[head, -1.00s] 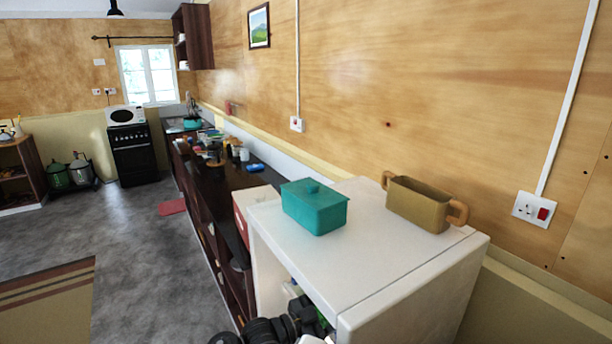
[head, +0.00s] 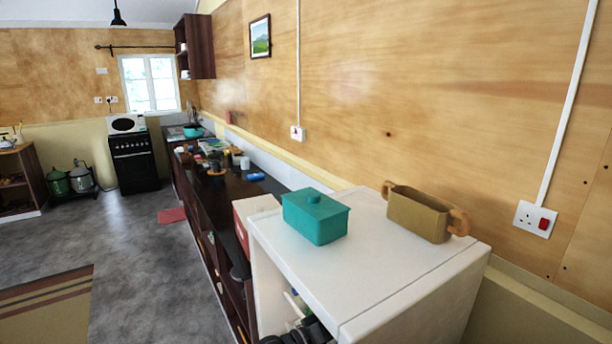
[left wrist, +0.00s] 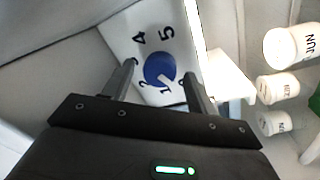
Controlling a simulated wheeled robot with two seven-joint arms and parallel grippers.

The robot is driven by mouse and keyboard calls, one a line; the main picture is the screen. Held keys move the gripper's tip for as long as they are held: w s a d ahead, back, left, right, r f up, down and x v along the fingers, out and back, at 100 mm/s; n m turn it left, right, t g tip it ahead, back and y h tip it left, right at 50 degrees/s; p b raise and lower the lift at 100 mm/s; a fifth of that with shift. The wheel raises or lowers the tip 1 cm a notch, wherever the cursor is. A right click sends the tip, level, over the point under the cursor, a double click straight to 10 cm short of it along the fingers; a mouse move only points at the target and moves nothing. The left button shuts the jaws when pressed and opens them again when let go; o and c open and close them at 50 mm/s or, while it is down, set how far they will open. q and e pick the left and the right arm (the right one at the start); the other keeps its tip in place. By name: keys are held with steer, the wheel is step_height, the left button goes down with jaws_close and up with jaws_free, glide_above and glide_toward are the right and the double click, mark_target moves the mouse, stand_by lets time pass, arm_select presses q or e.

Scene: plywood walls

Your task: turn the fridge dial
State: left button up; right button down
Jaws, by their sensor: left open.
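The white fridge (head: 400,282) stands at the lower right of the head view, and my left arm goes in at its open front. In the left wrist view, the blue round dial (left wrist: 160,69) sits on a white plate (left wrist: 131,50) with black numbers around it. The dial has a white mark on its lower right edge, toward the 1. My left gripper (left wrist: 160,80) is open, with one finger on each side of the dial as seen in this view. I cannot tell whether the fingers touch it. The head view hides the dial and the left gripper. My right gripper is not seen.
White bottles (left wrist: 288,47) stand to the right of the gripper inside the fridge. A teal lidded box (head: 316,218) and a brown two-handled pot (head: 419,216) stand on the fridge top. A dark counter (head: 210,187) runs behind it.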

arm_select(q)
steer(key=m, duration=0.5)
steer(key=shift+g, duration=0.4)
steer(key=shift+m, duration=0.3)
steer(key=shift+a, duration=0.1)
